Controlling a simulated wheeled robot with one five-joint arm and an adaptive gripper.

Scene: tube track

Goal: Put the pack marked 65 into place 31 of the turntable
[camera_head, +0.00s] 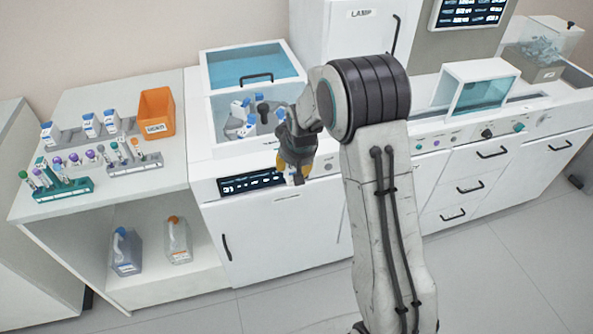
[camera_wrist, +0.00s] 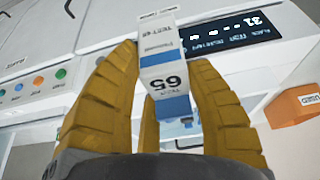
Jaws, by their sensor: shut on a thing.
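My gripper (camera_head: 295,166) is in front of the white analyser, above its front panel. In the wrist view its yellow fingers (camera_wrist: 166,70) are shut on the white and blue pack marked 65 (camera_wrist: 163,55). The pack also shows small below the fingers in the head view (camera_head: 296,179). The turntable (camera_head: 263,110) is inside the open bay at the analyser's top, behind and left of my gripper. It holds several white and blue packs; its place numbers are too small to read. The front display (camera_wrist: 237,30) reads 31 in the wrist view.
The bay's blue clear lid (camera_head: 250,66) stands raised behind the opening. On the left bench are more packs (camera_head: 91,125) in a grey holder, tube racks (camera_head: 62,188) and an orange bin (camera_head: 157,113). A tall lamp cabinet (camera_head: 345,30) stands right of the bay.

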